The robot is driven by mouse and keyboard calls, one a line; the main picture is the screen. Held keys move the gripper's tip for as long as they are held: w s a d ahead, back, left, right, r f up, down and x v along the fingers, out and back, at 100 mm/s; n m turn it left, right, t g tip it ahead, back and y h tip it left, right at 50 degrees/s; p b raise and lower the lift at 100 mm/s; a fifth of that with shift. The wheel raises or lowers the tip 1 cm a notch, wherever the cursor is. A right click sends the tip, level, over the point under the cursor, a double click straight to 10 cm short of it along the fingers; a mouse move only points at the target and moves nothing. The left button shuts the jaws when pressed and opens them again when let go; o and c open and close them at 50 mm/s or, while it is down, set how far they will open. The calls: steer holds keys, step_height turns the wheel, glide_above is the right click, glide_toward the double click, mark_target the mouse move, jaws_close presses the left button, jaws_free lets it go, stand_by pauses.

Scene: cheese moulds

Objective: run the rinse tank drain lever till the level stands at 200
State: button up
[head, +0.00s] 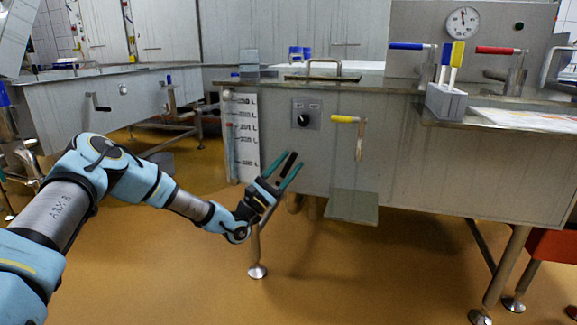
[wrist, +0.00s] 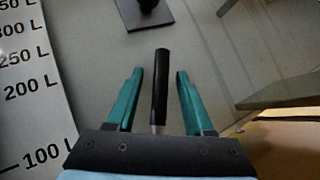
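The rinse tank (head: 400,160) has a white level scale (head: 245,140) at its left end, also partly in the wrist view (wrist: 30,85). Its marks include 100, 200, 250 and 300 L. A thin sight tube (head: 232,150) runs beside the scale. A small red mark on it appears near the 250 label, too small to read exactly. My gripper (head: 290,168) is below and right of the scale, fingers apart. A black-gripped lever (wrist: 160,85) lies between the fingers, with a gap on each side. The lever's base is hidden.
A dark knob (head: 304,120) and a yellow-handled lever (head: 346,119) are on the tank front. A flat shelf (head: 353,206) juts out below them. Blue (head: 408,46) and red (head: 496,50) handled levers and a dial (head: 463,22) are above. Floor ahead is clear.

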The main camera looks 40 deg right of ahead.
steer(key=p+v, duration=0.1)
steer(key=v, duration=0.9)
steer(key=shift+a+f+p, duration=0.2)
steer(key=shift+a+p, duration=0.15)
steer(key=shift+p, duration=0.05)
